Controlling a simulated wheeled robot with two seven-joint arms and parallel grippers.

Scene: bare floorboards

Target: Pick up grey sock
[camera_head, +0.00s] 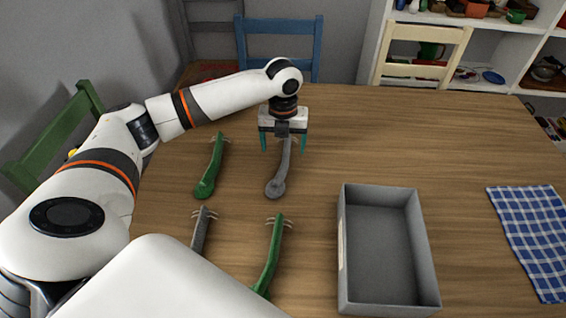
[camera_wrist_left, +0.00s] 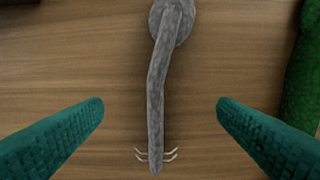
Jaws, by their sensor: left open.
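A long grey thing that I take as the grey sock (camera_head: 277,180) lies on the table under my left gripper (camera_head: 284,148). It has a rounded end and thin pale prongs at the other end. In the left wrist view the grey sock (camera_wrist_left: 156,80) runs lengthwise between the two teal fingers of the left gripper (camera_wrist_left: 160,104), with a gap on both sides. The left gripper is open and empty. A second grey one (camera_head: 201,232) lies nearer me, partly hidden by my arm. My right gripper is not in view.
A green one (camera_head: 209,170) lies left of the grey sock and another green one (camera_head: 270,255) lies nearer me. An empty grey box (camera_head: 429,265) stands to the right. A blue checked cloth (camera_head: 533,235) lies at the right edge. Chairs and shelves stand behind the table.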

